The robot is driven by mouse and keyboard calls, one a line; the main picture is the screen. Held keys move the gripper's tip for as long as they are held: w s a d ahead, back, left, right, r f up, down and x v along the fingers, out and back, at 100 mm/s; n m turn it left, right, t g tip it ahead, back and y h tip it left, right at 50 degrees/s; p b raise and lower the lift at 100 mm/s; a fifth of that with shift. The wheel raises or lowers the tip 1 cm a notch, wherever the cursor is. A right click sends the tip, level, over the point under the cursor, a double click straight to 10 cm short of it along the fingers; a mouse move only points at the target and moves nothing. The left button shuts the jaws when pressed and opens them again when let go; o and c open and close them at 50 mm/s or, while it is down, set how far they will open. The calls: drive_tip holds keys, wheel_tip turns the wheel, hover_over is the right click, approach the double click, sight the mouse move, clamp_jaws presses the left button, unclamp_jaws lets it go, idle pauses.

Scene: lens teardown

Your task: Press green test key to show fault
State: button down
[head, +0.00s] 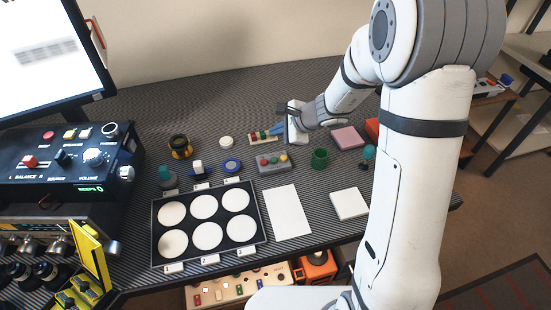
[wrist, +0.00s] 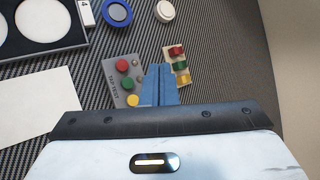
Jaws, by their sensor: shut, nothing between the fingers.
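The grey test box (head: 272,168) lies on the dark ribbed bench and also shows in the wrist view (wrist: 116,66). In the wrist view its top carries a red button, a green key (wrist: 127,83) and a yellow button, with small grey studs beside them. My gripper (wrist: 160,68) has its blue fingers together and empty. In the wrist view the fingertips appear just right of the green key, between the test box and a beige block with coloured parts (wrist: 178,67). The fingers cover part of the box's right edge. I see no contact with the key.
A black tray with white discs (head: 158,200) and a white sheet (head: 288,210) lie in front of the box. A green cup (head: 320,158) stands to its right, a blue ring (head: 231,166) to its left. A control console (head: 70,165) and monitor (head: 50,55) stand at left.

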sight(274, 160)
drive_tip(key=shift+f, duration=0.1)
wheel_tip(274, 160, down, 8)
drive_tip(key=b, duration=0.6)
drive_tip(key=shift+f+b, duration=0.3)
drive_tip(key=shift+b, duration=0.15)
drive_tip(key=shift+f, duration=0.2)
idle(1.4)
drive_tip(key=shift+s+f+b, duration=0.1)
drive_tip(key=shift+f+b, duration=0.15)
drive_tip(key=shift+b, duration=0.45)
drive_tip(key=shift+f+b, duration=0.35)
drive_tip(key=shift+b, duration=0.15)
drive_tip(key=shift+r, duration=0.15)
idle(0.5)
drive_tip(key=shift+r+p, duration=0.5)
drive_tip(key=shift+r, duration=0.2)
